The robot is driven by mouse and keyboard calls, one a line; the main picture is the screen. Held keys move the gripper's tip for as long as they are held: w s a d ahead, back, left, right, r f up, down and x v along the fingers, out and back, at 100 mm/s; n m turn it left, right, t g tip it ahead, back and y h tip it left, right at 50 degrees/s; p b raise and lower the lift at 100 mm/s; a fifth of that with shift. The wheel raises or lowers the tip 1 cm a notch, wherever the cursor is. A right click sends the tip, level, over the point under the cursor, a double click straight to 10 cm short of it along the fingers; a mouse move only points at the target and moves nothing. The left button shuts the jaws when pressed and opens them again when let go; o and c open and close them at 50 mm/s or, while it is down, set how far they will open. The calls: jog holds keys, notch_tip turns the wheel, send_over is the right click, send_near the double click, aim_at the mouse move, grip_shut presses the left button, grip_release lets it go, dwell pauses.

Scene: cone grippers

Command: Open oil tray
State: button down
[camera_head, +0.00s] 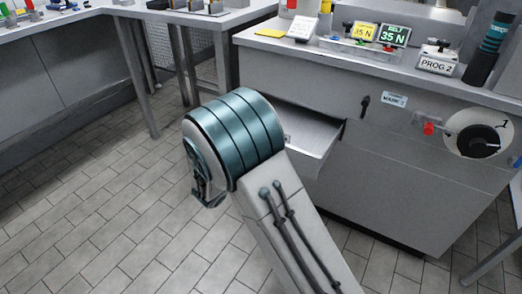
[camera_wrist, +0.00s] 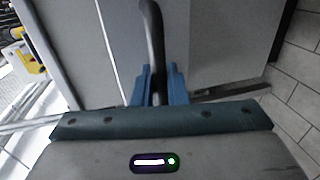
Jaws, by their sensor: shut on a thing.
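The oil tray (camera_head: 312,145) is a shallow metal drawer, partly pulled out from the front of the grey cabinet (camera_head: 390,165). Its left part is hidden behind my arm in the head view. In the wrist view my gripper (camera_wrist: 158,85) has its two blue fingers closed around a dark curved handle (camera_wrist: 154,45), which stands in front of a grey panel. In the head view my arm hides the fingers and that handle.
Labelled displays (camera_head: 395,35) stand on top. A workbench (camera_head: 200,20) is at the back left. Tiled floor (camera_head: 100,220) is clear at the left.

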jog(key=shift+s+a, duration=0.25)
jog(key=shift+s, duration=0.15)
jog(key=c, duration=1.5)
grip_release()
jog(key=shift+c, duration=0.2)
jog(key=p+v, duration=0.3)
jog(key=v, duration=1)
jog(key=shift+s+a+p, duration=0.3)
jog(key=shift+p, duration=0.05)
